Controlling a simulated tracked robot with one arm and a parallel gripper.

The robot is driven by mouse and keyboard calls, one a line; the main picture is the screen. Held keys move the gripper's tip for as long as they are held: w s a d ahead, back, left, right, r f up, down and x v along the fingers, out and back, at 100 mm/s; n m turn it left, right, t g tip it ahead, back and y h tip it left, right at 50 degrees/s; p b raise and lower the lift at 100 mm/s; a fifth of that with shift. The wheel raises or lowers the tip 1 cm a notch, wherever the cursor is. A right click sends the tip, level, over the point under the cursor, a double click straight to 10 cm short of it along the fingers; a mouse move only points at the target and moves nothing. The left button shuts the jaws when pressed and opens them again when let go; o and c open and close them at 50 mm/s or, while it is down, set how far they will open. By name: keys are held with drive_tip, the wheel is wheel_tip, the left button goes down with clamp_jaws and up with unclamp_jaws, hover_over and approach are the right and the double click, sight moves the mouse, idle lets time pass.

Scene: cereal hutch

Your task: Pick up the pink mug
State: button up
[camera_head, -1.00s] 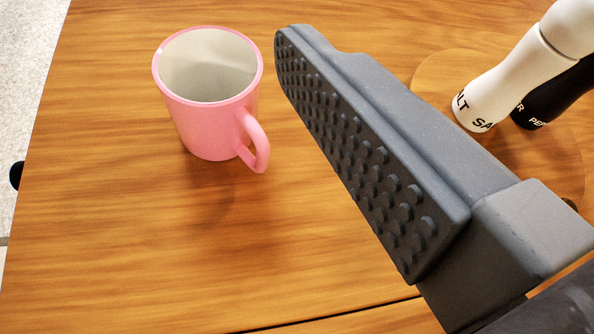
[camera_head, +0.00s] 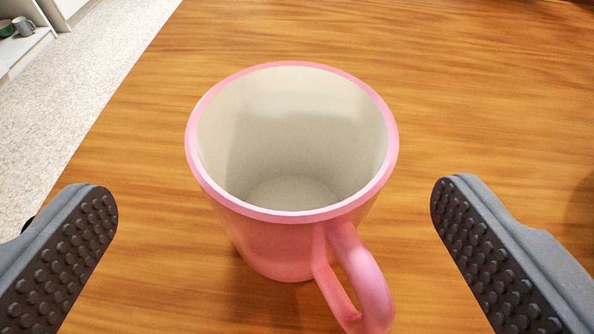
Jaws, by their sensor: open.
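The pink mug (camera_head: 275,240) stands upright on the wooden table (camera_head: 480,80) in the middle of the view. Its inside is white and looks empty. Its handle points toward me and a little to the right. My gripper (camera_head: 274,205) is open, with one dark studded finger on each side of the mug. Both fingers are apart from the mug, with a gap on each side. The finger bases are cut off by the frame edges.
The table's left edge runs diagonally at left, with pale speckled floor (camera_head: 95,75) beyond it. A white shelf (camera_head: 25,50) with a grey mug (camera_head: 23,26) and a green item is at the far upper left. The table behind the mug is clear.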

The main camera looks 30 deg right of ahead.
sight(291, 107)
drive_tip(key=shift+d+b+x, duration=0.2)
drive_tip(key=shift+b+x, duration=0.35)
drive_tip(key=shift+x, duration=0.8)
drive_tip(key=shift+d+b+x, duration=0.15)
drive_tip(key=shift+b+x, duration=0.35)
drive_tip(key=shift+x, duration=0.85)
drive_tip(key=shift+s+r, duration=0.1)
drive_tip(key=shift+r, duration=0.05)
drive_tip(key=c, duration=1.2)
